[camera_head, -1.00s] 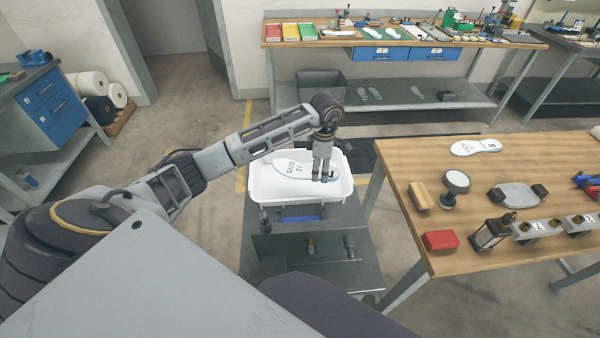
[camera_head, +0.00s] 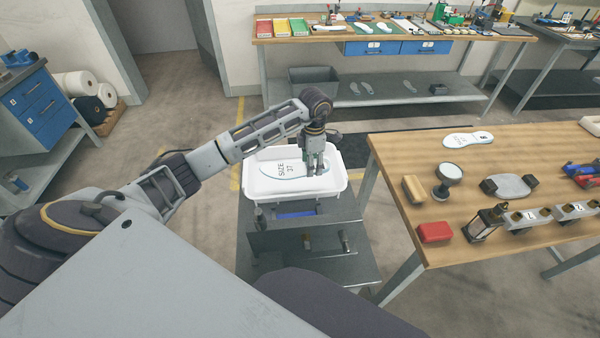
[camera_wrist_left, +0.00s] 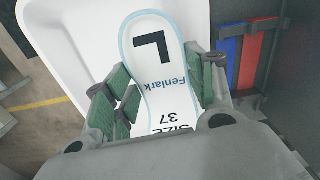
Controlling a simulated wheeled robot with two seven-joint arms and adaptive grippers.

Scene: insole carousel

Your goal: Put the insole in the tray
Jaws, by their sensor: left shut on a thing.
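The white insole (camera_head: 283,170), printed "SIZE 37", is in the white tray (camera_head: 254,188) on the grey cart in the head view. In the left wrist view the insole (camera_wrist_left: 152,75) shows an "L" and "Fenlark" and runs between my green-padded fingers. My left gripper (camera_head: 316,171) points down over the tray's right part and is shut on the insole; it also shows in the left wrist view (camera_wrist_left: 160,95). Whether the insole rests on the tray floor or hangs just above it I cannot tell. My right gripper is not in view.
Right of the cart is a wooden table (camera_head: 400,250) with another insole (camera_head: 468,139), a red block (camera_head: 434,232), a round-topped stand (camera_head: 448,172) and a lantern-like item (camera_head: 487,222). A long bench (camera_head: 300,41) stands at the back. Floor left of the cart is clear.

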